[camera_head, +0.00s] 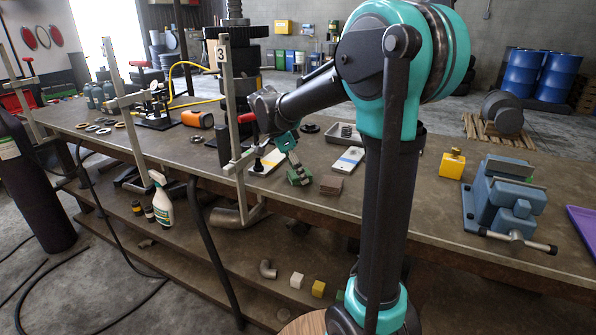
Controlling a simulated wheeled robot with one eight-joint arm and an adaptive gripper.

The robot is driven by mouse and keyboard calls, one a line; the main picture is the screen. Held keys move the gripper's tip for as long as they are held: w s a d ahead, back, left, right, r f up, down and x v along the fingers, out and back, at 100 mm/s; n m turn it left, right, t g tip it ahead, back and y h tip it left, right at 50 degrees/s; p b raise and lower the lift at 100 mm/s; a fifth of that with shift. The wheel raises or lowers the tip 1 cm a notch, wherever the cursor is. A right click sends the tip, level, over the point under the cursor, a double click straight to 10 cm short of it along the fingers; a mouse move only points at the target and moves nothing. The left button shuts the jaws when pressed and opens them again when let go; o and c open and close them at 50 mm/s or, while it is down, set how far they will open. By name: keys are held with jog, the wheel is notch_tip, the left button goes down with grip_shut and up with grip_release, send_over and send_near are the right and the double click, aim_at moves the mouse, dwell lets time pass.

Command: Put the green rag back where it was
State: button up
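A small dark green thing (300,177), which looks like the green rag, is on the workbench near its front edge, left of a brown block. My gripper (294,161) points down right above it, with its fingertips at or just over its top. The fingers are small and partly dark here, so I cannot tell whether they are open or shut on it, nor whether it rests on the bench or is slightly raised.
A brown block (331,185) and a white-topped flat box (348,159) lie to the right. A clamp post (230,110) stands close on the left. A yellow can (452,164) and blue vise (507,198) stand further right. Bench between block and can looks clear.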

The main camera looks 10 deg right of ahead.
aim_at(289, 175)
jog(key=shift+r, duration=0.1)
jog(key=v, duration=0.7)
jog(key=shift+r, duration=0.35)
